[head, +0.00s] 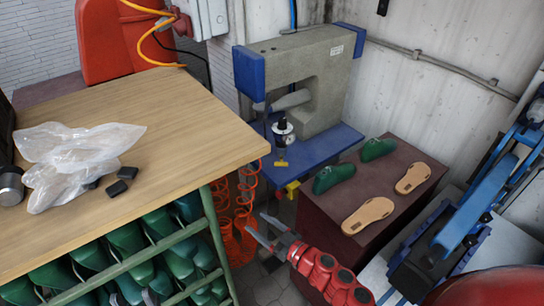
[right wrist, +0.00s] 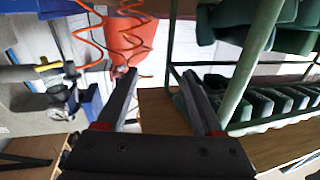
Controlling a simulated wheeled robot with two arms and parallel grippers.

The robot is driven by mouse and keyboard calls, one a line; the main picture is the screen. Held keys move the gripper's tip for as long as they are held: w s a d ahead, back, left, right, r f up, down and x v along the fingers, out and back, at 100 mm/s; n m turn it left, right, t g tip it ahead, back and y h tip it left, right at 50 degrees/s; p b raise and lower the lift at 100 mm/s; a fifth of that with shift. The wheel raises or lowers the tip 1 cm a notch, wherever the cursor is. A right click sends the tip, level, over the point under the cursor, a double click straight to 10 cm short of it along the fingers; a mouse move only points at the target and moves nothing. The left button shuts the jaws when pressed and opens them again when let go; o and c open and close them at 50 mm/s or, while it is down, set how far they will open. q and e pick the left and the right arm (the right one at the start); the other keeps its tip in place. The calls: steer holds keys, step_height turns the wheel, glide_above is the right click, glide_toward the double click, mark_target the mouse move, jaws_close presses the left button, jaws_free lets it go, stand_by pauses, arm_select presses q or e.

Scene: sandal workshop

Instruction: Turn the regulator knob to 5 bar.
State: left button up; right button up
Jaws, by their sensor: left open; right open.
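The regulator (head: 283,130), with a dark knob on top and a small round gauge, stands at the front of the blue-and-grey press. The regulator also seems to show at the left of the right wrist view (right wrist: 59,106). The gauge reading and knob setting are too small to read. My right gripper (head: 258,224) is open and empty, below and slightly left of the regulator and apart from it. Its two fingers also show in the right wrist view (right wrist: 160,75), with nothing between them. My left gripper is not in view.
The wooden workbench (head: 190,110) is on the left, with a green rack (head: 170,258) of green shoe lasts below. Orange coiled hoses (head: 243,200) hang beside it. A dark red stand (head: 385,185) with lasts and tan soles is right. The press (head: 310,75) stands behind.

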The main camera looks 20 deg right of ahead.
steer(key=w+d+r+m+h, duration=0.15)
steer(key=d+m+h, duration=0.3)
steer(key=d, duration=0.45)
steer(key=w+d+r+m+h, duration=0.1)
steer(key=w+d+m+h, duration=0.2)
steer(key=d+h, duration=0.35)
steer(key=w+d+r+m+h, duration=0.2)
steer(key=d+m+h, duration=0.15)
steer(key=d, duration=0.75)
steer(key=n+t+y, duration=0.2)
steer(key=n+y, duration=0.6)
steer(key=y, duration=0.2)
glide_toward(285, 124)
steer(key=shift+h, duration=0.25)
steer(key=p+x, duration=0.6)
steer(key=x, duration=0.3)
steer(key=shift+w+a, duration=0.15)
steer(key=shift+w, duration=0.1)
steer(key=shift+x, duration=0.95)
steer(key=shift+f, duration=0.1)
jaws_close()
